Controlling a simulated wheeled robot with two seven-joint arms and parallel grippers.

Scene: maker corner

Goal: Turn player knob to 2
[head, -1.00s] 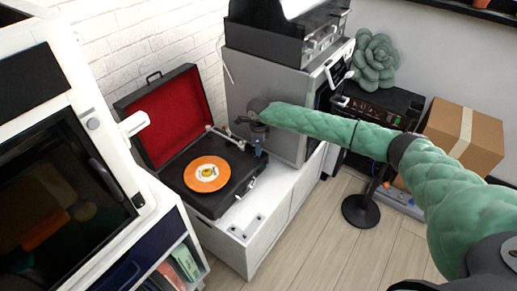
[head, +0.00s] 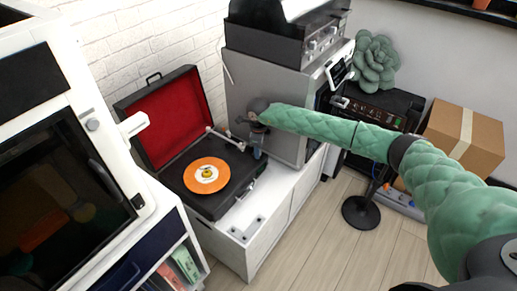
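My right arm reaches in from the right, and my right gripper (head: 257,152) points down at the player's right rear corner, beside the tonearm (head: 226,138). The fingers are small and partly merge with the background, so I cannot tell whether they are open or touching a knob. The player's knob is not clearly visible. My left gripper is not in view.
A large grey machine (head: 262,105) stands right behind the gripper. A white machine with a dark window (head: 62,185) stands at left. A cardboard box (head: 463,138), a green plant (head: 375,62) and a round black stand base (head: 361,212) are at right. Floor (head: 320,235) is clear in front.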

